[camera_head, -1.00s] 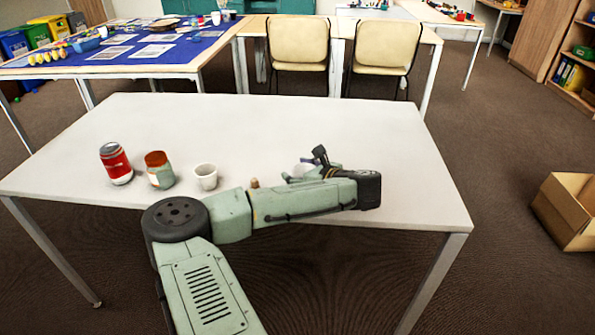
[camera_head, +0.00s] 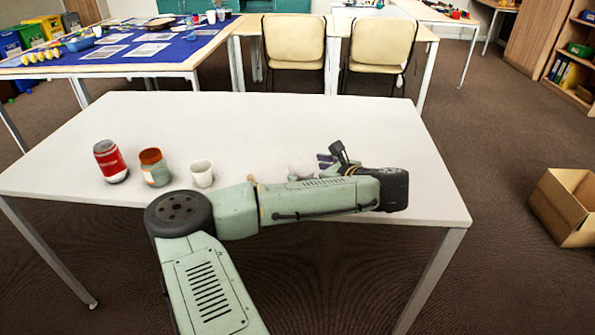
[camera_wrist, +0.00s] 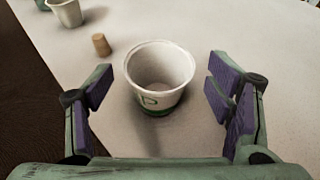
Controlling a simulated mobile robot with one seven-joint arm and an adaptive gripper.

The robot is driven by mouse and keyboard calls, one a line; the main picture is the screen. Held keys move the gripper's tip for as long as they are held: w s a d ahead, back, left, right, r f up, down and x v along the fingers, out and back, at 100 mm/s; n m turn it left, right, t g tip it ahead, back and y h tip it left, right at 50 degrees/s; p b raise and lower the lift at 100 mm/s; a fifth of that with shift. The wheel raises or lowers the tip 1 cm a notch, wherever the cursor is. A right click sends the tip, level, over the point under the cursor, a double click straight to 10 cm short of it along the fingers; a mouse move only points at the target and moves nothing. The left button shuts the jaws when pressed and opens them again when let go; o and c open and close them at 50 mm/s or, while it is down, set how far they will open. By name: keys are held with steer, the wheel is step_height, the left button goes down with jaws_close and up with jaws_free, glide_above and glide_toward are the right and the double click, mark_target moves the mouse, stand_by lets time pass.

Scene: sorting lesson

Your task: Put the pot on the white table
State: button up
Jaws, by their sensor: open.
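A white pot (camera_wrist: 160,90) with a green band and a green mark stands upright on the white table (camera_head: 260,115). In the head view the pot (camera_head: 302,168) is partly hidden by my arm. It looks empty inside. My gripper (camera_wrist: 162,84) is open, with one purple-padded finger to the left of the pot and one to the right. Gaps show between the pads and the pot. In the head view my gripper (camera_head: 325,168) is low over the table near its front edge, and its fingers are hard to make out.
A small cork (camera_wrist: 101,44) stands near the pot. A white cup (camera_head: 202,173), a jar (camera_head: 154,168) and a red can (camera_head: 110,162) stand to the left. The back of the table is clear. A cardboard box (camera_head: 568,207) is on the floor at right.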

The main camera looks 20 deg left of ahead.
steer(key=v, duration=0.4)
steer(key=shift+w+r+p, duration=0.1)
steer(key=shift+w+p, duration=0.05)
steer(key=shift+p, duration=0.15)
steer(key=shift+s+d+r, duration=0.15)
steer(key=shift+s+d, duration=0.25)
steer(key=shift+d, duration=0.15)
